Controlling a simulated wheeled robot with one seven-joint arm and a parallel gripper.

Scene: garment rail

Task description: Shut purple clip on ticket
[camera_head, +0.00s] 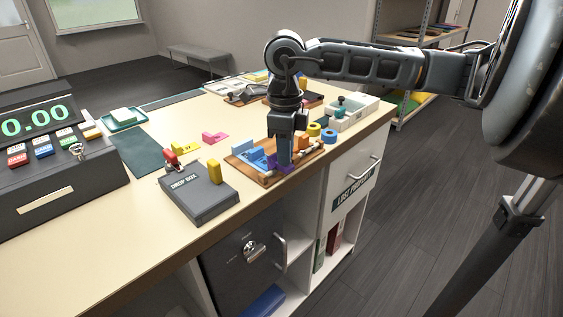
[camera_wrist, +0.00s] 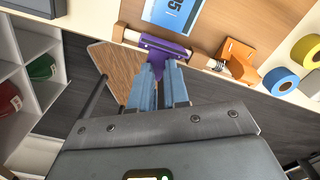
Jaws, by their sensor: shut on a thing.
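The purple clip (camera_wrist: 163,47) sits on a rail at the edge of a wooden board (camera_head: 240,166). The blue ticket (camera_wrist: 176,12) lies just beyond the clip in the wrist view, with dark print on it. Whether the clip's jaw is fully closed on the ticket I cannot tell. My gripper (camera_wrist: 161,75) points down at the clip, with its two fingers close together and shut on it. In the head view my gripper (camera_head: 285,163) stands at the board's front edge and hides most of the clip.
Yellow (camera_wrist: 306,52) and blue (camera_wrist: 280,80) rings lie further right. A drop box (camera_head: 199,192) stands left of the board. A white tray (camera_head: 352,115) is behind right.

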